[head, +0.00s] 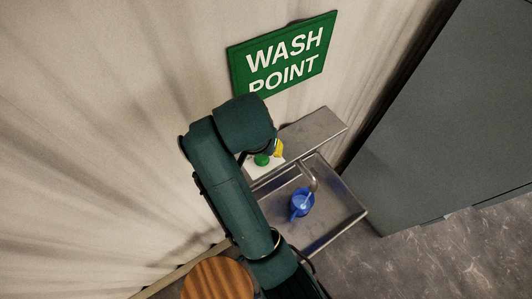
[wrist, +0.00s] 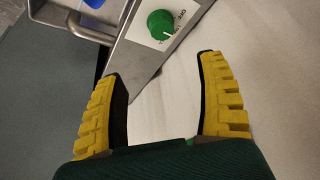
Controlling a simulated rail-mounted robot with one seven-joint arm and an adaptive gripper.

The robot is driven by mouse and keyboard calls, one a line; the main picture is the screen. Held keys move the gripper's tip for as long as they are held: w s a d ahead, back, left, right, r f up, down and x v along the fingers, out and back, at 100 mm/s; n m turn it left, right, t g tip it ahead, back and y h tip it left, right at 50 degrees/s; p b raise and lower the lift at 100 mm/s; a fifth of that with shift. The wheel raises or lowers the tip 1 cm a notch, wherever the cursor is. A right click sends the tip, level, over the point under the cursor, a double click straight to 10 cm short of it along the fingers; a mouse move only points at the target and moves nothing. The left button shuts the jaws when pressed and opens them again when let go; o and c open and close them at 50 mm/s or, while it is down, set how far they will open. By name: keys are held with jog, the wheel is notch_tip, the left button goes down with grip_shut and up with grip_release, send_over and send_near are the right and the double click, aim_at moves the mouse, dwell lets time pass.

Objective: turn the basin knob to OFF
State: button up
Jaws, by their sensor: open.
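The green basin knob (wrist: 161,24) sits on a white plate with small lettering on the metal panel, at the top of the wrist view. I cannot read for certain where the knob points. It also shows in the head view (head: 262,159), partly covered by my arm. My gripper (wrist: 162,64) has yellow, black-lined fingers spread wide with nothing between them. The knob lies beyond the fingertips, apart from them. In the head view a bit of yellow finger (head: 278,149) shows close to the knob, mostly hidden behind my arm.
A metal basin (head: 336,219) with a curved tap holds a blue jug (head: 302,204). A metal ledge (head: 318,128) runs along the wall behind it. A green WASH POINT sign (head: 284,54) hangs above. A large grey cabinet (head: 450,110) stands at the right.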

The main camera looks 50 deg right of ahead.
aim_at(262, 158)
jog(key=x, duration=1.5)
jog(key=shift+w+f, duration=0.25)
jog(key=shift+f, duration=0.15)
jog(key=c, duration=1.2)
